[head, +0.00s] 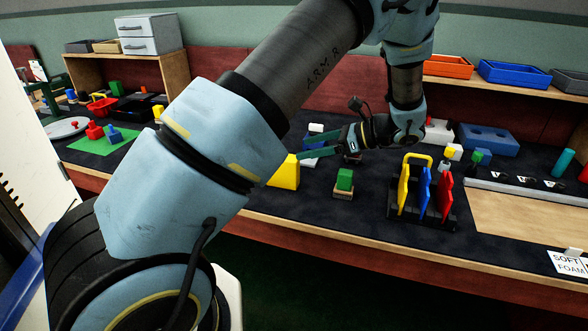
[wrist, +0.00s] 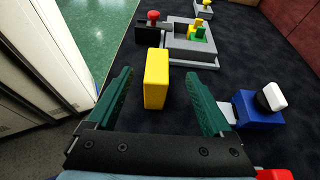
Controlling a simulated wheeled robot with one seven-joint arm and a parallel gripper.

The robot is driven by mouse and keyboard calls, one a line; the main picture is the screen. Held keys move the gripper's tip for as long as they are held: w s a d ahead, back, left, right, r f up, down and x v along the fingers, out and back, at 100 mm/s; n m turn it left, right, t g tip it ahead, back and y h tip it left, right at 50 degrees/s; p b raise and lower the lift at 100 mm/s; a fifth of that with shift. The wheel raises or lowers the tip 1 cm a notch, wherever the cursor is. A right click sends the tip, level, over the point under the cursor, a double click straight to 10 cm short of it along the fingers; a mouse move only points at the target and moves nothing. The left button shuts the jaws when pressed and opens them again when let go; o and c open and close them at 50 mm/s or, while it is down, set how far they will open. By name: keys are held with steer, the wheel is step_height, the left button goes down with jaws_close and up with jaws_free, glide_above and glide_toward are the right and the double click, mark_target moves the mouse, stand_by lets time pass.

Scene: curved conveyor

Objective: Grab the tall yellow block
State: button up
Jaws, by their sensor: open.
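The tall yellow block (head: 285,173) stands upright on the dark worktop near its front edge; my arm partly hides its left side in the head view. In the wrist view the yellow block (wrist: 156,80) stands in the middle, between the two green fingers, with a gap on each side. My gripper (wrist: 159,76) is open and touches nothing that I can see. In the head view my gripper (head: 303,147) reaches in from the right, just above and behind the block. How far down the fingers reach beside it is hard to tell.
A green block on a wooden base (head: 344,182) stands right of the yellow block. A rack (head: 425,222) with yellow, blue and red plates is further right. In the wrist view a blue block with a knob (wrist: 258,112) is close right, and a grey tray (wrist: 190,50) lies beyond.

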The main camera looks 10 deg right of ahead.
mark_target(285, 157)
steer(key=x, duration=0.3)
steer(key=p+x, duration=0.1)
steer(key=x, duration=0.1)
steer(key=f+p+x, duration=0.1)
steer(key=x, duration=0.2)
steer(key=shift+s+a+f, duration=0.15)
steer(key=shift+a, duration=0.05)
jaws_close()
stand_by(0.5)
